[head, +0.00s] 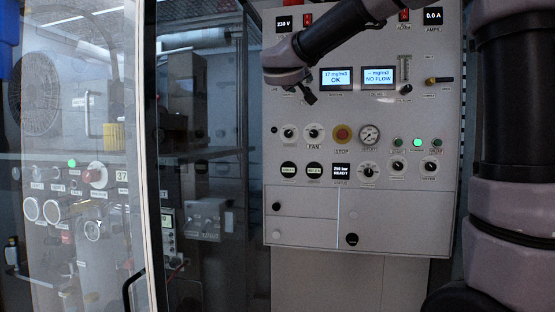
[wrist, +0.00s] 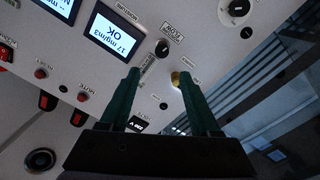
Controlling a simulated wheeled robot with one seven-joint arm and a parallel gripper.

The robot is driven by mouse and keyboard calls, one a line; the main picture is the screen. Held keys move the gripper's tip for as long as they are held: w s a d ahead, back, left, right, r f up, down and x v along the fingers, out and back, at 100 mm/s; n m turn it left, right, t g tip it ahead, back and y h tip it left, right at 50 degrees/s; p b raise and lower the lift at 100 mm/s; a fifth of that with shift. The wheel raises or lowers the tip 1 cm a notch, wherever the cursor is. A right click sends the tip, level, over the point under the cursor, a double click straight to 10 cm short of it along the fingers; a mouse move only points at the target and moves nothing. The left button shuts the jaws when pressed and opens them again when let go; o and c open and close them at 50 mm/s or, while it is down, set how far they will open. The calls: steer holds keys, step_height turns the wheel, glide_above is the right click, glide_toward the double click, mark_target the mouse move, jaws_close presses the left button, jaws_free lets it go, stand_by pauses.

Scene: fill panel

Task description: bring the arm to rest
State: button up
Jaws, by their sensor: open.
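My gripper (head: 308,96) is in front of the upper left part of the grey control panel (head: 300,225), left of a lit display (head: 347,78) reading OK. My arm reaches to it from the upper right in the head view. In the wrist view my gripper (wrist: 158,76) shows two dark green fingers spread apart, pointing at the panel face. I see nothing held between them. A small brass-coloured part (wrist: 176,78) shows by the right fingertip; I cannot tell whether they touch. A black knob (wrist: 162,48) lies beyond the fingertips.
The panel carries a red stop button (head: 343,134), a round gauge (head: 369,135), several knobs and a second display (head: 379,77) reading NO FLOW. A glass-fronted cabinet (head: 150,160) stands at the left. My large arm links fill the right edge of the head view.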

steer(key=s+d+f+m+g, duration=0.4)
steer(key=s+d+f+g, duration=0.4)
steer(key=s+d+f, duration=0.6)
steer(key=s+a+f+m+g+y, duration=0.2)
steer(key=s+f+y, duration=0.6)
steer(key=s, duration=0.6)
steer(key=shift+a+f+m, duration=0.3)
steer(key=shift+a+f, duration=0.25)
steer(key=shift+f, duration=0.65)
steer(key=shift+s+r, duration=0.1)
steer(key=shift+s, duration=0.1)
